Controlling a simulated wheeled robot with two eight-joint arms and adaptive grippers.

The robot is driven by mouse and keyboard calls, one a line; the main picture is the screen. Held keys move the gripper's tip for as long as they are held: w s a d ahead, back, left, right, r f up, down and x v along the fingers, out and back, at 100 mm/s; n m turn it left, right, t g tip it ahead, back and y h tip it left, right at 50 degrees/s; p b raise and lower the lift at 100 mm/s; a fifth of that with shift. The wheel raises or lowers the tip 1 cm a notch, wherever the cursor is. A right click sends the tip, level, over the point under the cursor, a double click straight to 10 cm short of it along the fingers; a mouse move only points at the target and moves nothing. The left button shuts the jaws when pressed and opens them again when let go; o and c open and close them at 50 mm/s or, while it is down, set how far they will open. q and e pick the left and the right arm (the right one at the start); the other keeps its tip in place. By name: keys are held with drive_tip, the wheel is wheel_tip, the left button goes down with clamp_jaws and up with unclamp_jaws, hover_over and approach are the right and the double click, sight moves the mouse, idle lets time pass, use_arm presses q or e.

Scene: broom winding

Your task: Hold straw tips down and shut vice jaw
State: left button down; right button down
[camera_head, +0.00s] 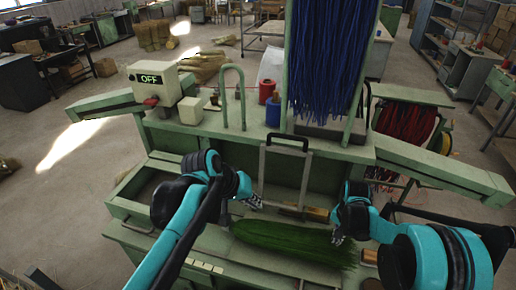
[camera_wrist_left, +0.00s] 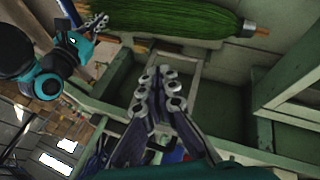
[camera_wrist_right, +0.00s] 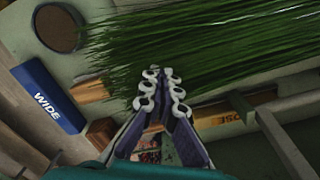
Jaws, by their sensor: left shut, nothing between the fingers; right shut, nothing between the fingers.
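A green straw bundle (camera_head: 285,243) lies across the bench; its spread tips are at the right in the head view. It also shows in the left wrist view (camera_wrist_left: 165,18), with a metal band at one end, and in the right wrist view (camera_wrist_right: 215,45). My right gripper (camera_head: 338,240) is shut and empty at the tips; contact cannot be told. My left gripper (camera_head: 255,201) is shut and empty behind the bundle's left part, apart from it. A grey frame with a black handle (camera_head: 288,139) stands upright behind. I cannot tell which part is the vice jaw.
A blue block marked WIDE (camera_wrist_right: 48,98) and a round dark recess (camera_wrist_right: 56,28) lie near the tips. A control box reading OFF (camera_head: 152,80) stands at the bench's back left. Blue strands (camera_head: 330,60) hang behind. An open tray (camera_head: 140,190) is at left.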

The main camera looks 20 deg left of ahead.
use_arm(q)
drive_tip(key=w+a+r+n+h, duration=0.1)
drive_tip(key=w+a+h, duration=0.15)
drive_tip(key=w, duration=0.75)
drive_tip(key=w+a+r+n+h, duration=0.15)
drive_tip(key=w+h, duration=0.25)
drive_tip(key=w, duration=0.7)
drive_tip(key=w+a+f+h, duration=0.3)
drive_tip(key=a+f, duration=0.1)
drive_tip(key=a, duration=0.3)
drive_tip(key=w+a+f+h, duration=0.3)
drive_tip(key=a+f, duration=0.1)
drive_tip(key=a, duration=0.2)
drive_tip(key=x, duration=0.9)
drive_tip(key=shift+d+r, duration=0.3)
